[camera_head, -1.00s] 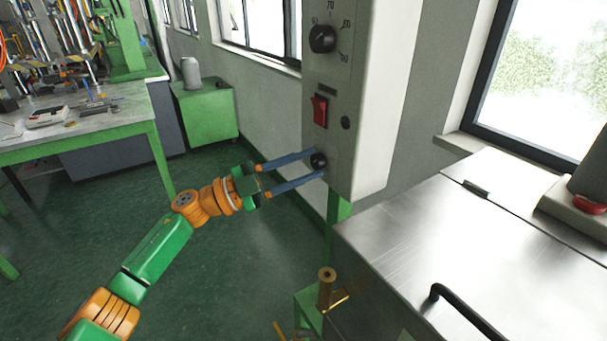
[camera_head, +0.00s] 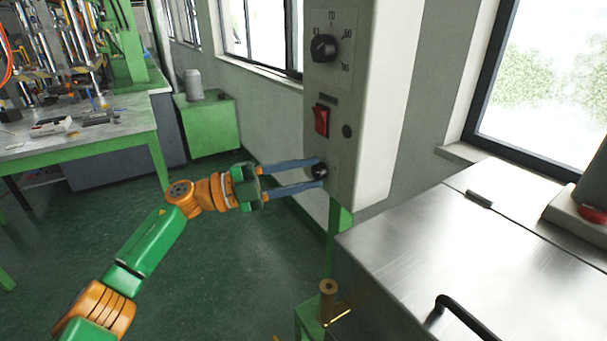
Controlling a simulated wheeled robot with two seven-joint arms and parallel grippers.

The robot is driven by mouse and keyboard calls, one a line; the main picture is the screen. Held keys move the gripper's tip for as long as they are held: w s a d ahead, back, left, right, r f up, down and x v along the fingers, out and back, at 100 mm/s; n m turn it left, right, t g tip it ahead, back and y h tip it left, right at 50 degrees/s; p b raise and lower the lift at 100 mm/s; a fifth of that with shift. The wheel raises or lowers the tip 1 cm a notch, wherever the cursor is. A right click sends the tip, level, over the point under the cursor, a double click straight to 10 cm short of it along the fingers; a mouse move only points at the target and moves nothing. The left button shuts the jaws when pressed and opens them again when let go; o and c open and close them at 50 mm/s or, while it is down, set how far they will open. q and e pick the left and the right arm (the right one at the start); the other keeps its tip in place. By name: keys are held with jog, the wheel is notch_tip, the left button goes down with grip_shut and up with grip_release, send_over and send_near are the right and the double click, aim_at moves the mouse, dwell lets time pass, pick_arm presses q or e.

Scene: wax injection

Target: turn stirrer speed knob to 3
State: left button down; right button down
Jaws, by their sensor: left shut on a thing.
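The stirrer speed knob (camera_head: 319,171) is a small dark round knob low on the front of the grey control box (camera_head: 376,110). My left gripper (camera_head: 318,173) reaches it from the left, with its two long blue fingers above and below the knob, shut on it. The knob's pointer and scale are too small and too covered to read. My right gripper is not in view.
A steel lid (camera_head: 440,250) with a black handle (camera_head: 465,318) lies to the right. A brass post (camera_head: 327,300) stands below.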

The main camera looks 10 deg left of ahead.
pick_arm(q)
jog(key=c, duration=0.5)
grip_release()
jog(key=b+v, duration=0.1)
jog(key=v, duration=0.6)
